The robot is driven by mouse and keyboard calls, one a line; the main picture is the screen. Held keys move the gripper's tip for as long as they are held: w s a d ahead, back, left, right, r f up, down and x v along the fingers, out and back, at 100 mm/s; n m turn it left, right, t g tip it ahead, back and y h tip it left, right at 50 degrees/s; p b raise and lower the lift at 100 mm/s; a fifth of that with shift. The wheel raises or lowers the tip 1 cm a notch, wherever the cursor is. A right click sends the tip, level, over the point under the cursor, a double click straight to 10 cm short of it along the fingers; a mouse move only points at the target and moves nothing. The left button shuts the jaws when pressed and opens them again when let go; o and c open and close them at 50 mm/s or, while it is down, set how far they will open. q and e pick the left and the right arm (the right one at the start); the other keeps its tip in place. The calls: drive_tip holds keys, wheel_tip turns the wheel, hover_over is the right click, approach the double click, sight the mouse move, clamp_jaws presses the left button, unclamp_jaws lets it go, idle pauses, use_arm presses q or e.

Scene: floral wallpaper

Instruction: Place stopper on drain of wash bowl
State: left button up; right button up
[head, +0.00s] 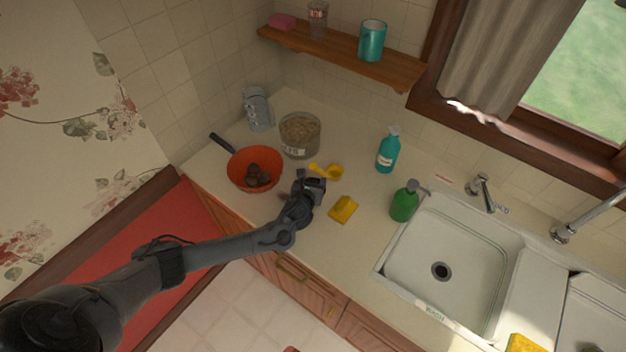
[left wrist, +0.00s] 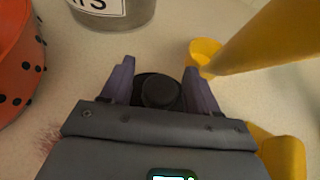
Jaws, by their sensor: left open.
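The black round stopper (left wrist: 160,90) sits on the counter between the two fingers of my left gripper (left wrist: 160,86) in the left wrist view. The fingers are open, one on each side of it, and a dark rim shows around its raised knob. In the head view, my left gripper (head: 313,181) is low over the counter and hides the stopper. The wash bowl is the white sink (head: 465,242) at the right, with its dark drain (head: 440,271) in the basin floor, uncovered. My right gripper is not in view.
A yellow scoop (head: 334,172) and a yellow block (head: 343,209) lie close to the gripper. An orange pan (head: 240,168) and a labelled canister (head: 300,134) stand behind left. Green (head: 404,202) and teal (head: 387,152) bottles stand toward the sink.

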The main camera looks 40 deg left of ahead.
use_arm(q)
drive_tip(key=shift+r, duration=0.15)
